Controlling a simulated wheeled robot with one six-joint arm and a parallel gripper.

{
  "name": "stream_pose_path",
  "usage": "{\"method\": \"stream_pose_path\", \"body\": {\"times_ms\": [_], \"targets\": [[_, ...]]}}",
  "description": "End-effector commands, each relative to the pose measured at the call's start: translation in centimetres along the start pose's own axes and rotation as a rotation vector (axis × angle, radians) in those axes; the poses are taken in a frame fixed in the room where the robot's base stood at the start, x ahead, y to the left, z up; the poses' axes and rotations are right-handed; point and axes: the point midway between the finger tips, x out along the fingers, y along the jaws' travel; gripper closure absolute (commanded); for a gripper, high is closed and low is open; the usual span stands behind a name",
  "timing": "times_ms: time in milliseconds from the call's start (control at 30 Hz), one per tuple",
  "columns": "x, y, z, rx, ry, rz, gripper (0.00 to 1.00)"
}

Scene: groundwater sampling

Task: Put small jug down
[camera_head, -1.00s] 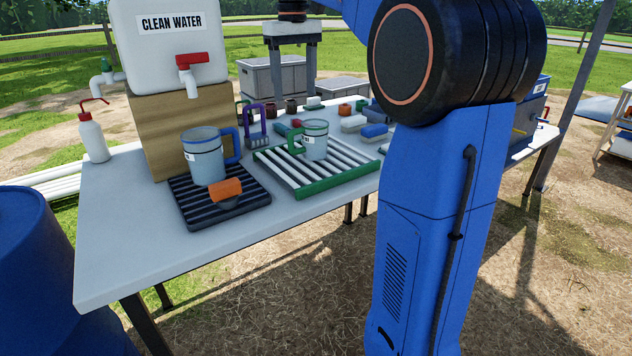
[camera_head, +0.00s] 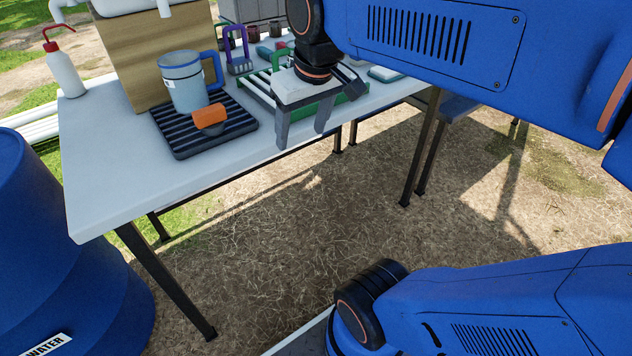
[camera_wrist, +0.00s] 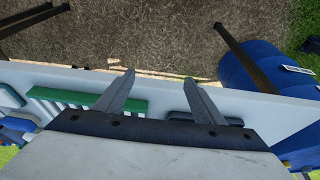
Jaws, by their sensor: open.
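The small jug is mostly hidden behind my wrist in the head view; only a bit of its green handle (camera_head: 277,60) seems to show. It stands on the white-slatted rack with green rails (camera_head: 355,92), where it stood a second ago. My gripper (camera_head: 302,137) is open, fingers pointing down, at the table's front edge in front of the rack. In the wrist view my gripper (camera_wrist: 160,77) has nothing between its fingers, with the table edge and ground beyond. The rack's green rail (camera_wrist: 95,101) lies to the left there.
A larger jug with a blue handle (camera_head: 187,88) stands on a black ribbed tray (camera_head: 185,145), with an orange-topped item (camera_head: 210,117) beside it. A blue barrel (camera_head: 60,225) stands at the left. The table's front left (camera_head: 110,170) is clear.

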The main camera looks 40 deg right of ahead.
Motion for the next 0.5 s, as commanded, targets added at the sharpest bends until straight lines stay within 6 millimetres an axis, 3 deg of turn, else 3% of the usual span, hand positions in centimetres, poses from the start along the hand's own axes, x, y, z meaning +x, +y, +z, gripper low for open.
{"method": "stream_pose_path", "body": {"times_ms": [33,100,333,433,500], "targets": [[1.1,-0.4,2.0,-0.001,0.018,-0.003,0.37],[2.6,-0.8,4.2,0.001,0.04,-0.006,0.37],[6.1,-1.5,8.7,0.008,0.087,-0.015,0.37],[6.6,-1.6,9.3,0.009,0.096,-0.016,0.58],[6.8,-1.6,9.4,0.009,0.097,-0.017,0.63]]}}
